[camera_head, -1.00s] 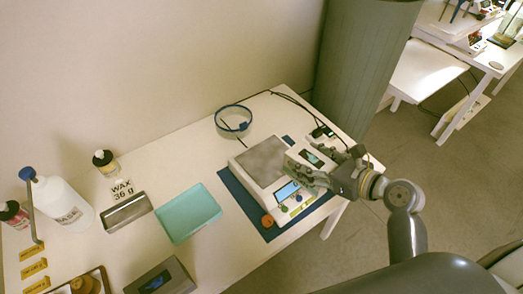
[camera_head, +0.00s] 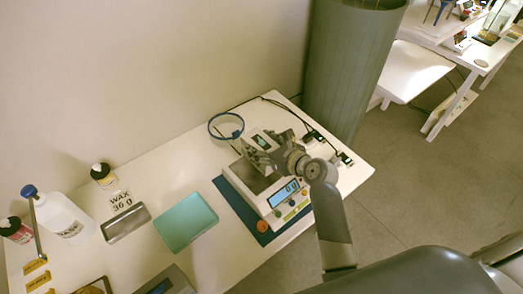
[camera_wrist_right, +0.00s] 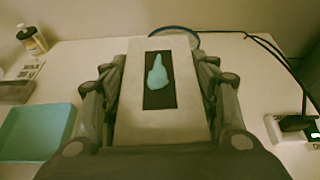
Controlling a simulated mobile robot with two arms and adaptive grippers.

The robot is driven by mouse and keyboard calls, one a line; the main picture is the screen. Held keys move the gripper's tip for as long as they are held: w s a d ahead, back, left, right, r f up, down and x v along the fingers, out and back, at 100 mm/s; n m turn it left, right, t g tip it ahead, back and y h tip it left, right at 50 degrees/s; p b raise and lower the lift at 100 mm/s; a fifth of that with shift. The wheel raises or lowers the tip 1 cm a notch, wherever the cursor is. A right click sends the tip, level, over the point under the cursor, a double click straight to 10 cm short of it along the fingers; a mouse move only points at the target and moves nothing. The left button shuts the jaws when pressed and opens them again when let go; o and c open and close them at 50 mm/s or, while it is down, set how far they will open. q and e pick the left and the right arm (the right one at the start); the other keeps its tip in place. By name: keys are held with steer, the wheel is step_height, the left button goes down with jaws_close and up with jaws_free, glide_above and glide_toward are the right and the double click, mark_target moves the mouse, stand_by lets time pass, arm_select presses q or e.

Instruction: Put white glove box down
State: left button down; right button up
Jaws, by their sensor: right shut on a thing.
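The white glove box, with a pale blue glove picture on a dark panel, fills the middle of the right wrist view (camera_wrist_right: 185,110). My right gripper (camera_wrist_right: 160,95) is shut on it, with a finger along each side. In the head view the box (camera_head: 261,140) is partly hidden by the right gripper (camera_head: 268,150), over the back part of the scale near the blue ring. I cannot tell whether the box touches anything below. My left gripper is not in view.
The scale (camera_head: 291,208) sits on a dark blue mat (camera_head: 233,200). A blue ring (camera_head: 212,133) lies behind it. A teal tray (camera_head: 186,222), a metal tray (camera_head: 126,224) and bottles (camera_head: 62,217) stand to the left. Black cables and plugs (camera_head: 318,138) lie at the right rear.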

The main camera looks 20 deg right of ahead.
step_height(320, 180, down, 2)
steer(key=shift+f, duration=0.55)
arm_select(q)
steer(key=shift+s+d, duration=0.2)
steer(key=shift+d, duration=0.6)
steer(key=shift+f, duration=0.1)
arm_select(e)
steer(key=shift+f, duration=0.15)
steer(key=o, duration=1.2)
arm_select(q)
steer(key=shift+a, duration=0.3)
